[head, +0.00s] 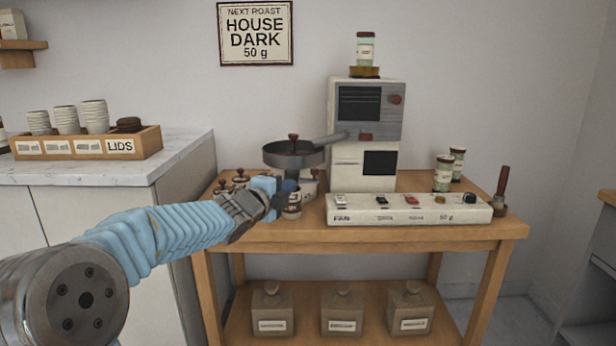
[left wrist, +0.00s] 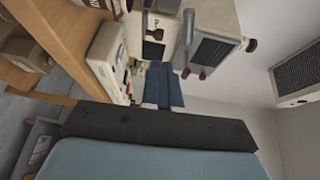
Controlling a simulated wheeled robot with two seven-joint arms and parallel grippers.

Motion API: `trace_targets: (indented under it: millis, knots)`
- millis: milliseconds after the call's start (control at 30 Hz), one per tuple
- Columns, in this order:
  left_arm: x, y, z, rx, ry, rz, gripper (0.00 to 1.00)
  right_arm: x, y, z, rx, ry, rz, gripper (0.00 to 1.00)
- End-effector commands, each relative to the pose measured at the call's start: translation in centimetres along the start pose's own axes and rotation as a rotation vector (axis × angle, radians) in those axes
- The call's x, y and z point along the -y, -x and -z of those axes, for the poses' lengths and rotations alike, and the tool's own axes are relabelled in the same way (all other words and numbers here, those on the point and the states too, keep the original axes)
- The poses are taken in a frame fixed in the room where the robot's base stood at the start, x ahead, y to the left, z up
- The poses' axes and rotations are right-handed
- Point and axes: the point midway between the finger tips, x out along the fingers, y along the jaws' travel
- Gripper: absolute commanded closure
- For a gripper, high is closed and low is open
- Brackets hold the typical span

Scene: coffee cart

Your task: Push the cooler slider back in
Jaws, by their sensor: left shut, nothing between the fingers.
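The roaster (head: 365,110) stands on the wooden cart, a white and grey machine with a round dark cooler pan (head: 293,157) at its left. A dark red knob sits on top of the pan. My left gripper (head: 287,188) is just below the pan's front, its blue fingers shut with nothing between them. A separate cooler slider cannot be made out; the gripper covers part of the area under the pan. In the left wrist view the shut blue fingers (left wrist: 163,85) point toward the roaster (left wrist: 215,40); contact cannot be told. My right gripper is not in view.
A white control panel (head: 408,209) with several coloured switches lies along the cart's front. Jars (head: 443,173) and a wooden-handled tool (head: 501,190) stand at the right. Several small dark-knobbed items sit left of the gripper. A counter with a lids box (head: 87,145) is at left.

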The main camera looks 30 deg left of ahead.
Motion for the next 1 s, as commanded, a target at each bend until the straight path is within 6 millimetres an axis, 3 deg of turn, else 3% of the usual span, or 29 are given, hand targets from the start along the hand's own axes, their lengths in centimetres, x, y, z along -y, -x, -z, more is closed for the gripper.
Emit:
trace_targets:
  millis: [300,500,700,1000]
  knots:
    - [0.0,-7.0,0.0,-0.002,0.002,-0.002,1.0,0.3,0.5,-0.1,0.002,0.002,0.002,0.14]
    - [0.1,-10.0,0.1,-0.001,0.002,-0.001,1.0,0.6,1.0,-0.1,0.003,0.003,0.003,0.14]
    - [0.0,-11.2,0.0,0.0,0.001,-0.001,1.0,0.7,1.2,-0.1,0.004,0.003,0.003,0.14]
    - [0.0,-11.3,0.0,0.0,0.0,0.0,1.0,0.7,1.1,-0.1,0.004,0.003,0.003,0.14]
